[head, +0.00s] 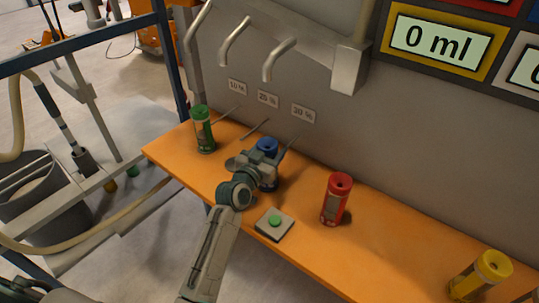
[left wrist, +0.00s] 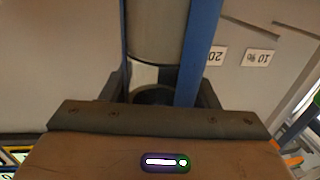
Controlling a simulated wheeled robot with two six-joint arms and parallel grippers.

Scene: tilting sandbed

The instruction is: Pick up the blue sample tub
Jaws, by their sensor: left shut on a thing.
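The blue sample tub (head: 267,146) is at the orange shelf, between the green tub and the red tub. My left gripper (head: 264,168) is shut on it from the front and hides most of its body in the head view. The tub appears upright; I cannot tell whether its base touches the shelf. In the left wrist view the tub's blue side (left wrist: 200,50) and grey front fill the space between the dark fingers. My right gripper is not in view.
A green tub (head: 203,129) stands to the left, a red tub (head: 337,199) to the right and a yellow tub (head: 482,276) farther right. A green button box (head: 274,224) lies in front. Metal spouts (head: 281,60) hang from the wall above the shelf (head: 385,245).

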